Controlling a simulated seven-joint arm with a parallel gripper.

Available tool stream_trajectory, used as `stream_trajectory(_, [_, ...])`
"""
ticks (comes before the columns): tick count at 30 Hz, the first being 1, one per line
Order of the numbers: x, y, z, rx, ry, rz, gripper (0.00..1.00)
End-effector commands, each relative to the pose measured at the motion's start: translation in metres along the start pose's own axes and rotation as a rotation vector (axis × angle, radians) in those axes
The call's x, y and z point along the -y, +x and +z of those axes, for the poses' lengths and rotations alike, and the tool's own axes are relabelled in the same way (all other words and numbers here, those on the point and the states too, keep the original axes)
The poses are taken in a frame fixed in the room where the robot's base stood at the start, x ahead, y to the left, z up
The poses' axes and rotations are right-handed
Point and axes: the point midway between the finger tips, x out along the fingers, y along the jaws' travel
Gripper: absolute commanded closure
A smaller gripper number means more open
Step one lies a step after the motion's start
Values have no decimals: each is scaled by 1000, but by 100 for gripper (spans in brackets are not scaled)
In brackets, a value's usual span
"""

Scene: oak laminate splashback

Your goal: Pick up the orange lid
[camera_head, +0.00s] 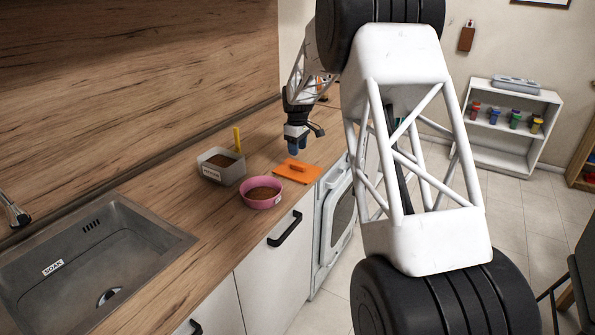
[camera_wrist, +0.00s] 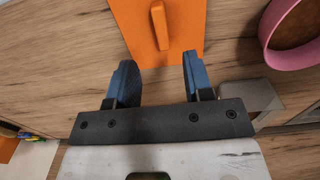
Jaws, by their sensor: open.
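The orange lid (camera_head: 296,171) is a flat rectangle with a raised bar handle, lying on the wooden counter near its front edge. In the wrist view the orange lid (camera_wrist: 184,32) is at the top centre, its handle pointing roughly along my fingers. My gripper (camera_head: 294,150) is above the lid's back edge in the head view. In the wrist view my gripper (camera_wrist: 158,75) is open with two blue fingers and nothing between them. The fingertips are apart from the handle. The lid's top edge is cut off in the wrist view.
A pink bowl (camera_head: 263,204) with brown contents stands just left of the lid; its rim (camera_wrist: 268,40) is at the wrist view's upper right. A grey labelled container (camera_head: 207,174) with brown contents and a yellow upright piece stands behind the bowl. A sink (camera_head: 129,226) is farther left.

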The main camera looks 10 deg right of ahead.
Motion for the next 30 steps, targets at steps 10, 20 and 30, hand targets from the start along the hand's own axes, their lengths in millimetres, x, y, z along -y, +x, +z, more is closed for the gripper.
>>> stream_trajectory(10, [0,18,0,0,0,0,53])
stream_trajectory(20, [1,22,1,1,0,-1,53])
stream_trajectory(30, [3,56,2,1,0,-1,53])
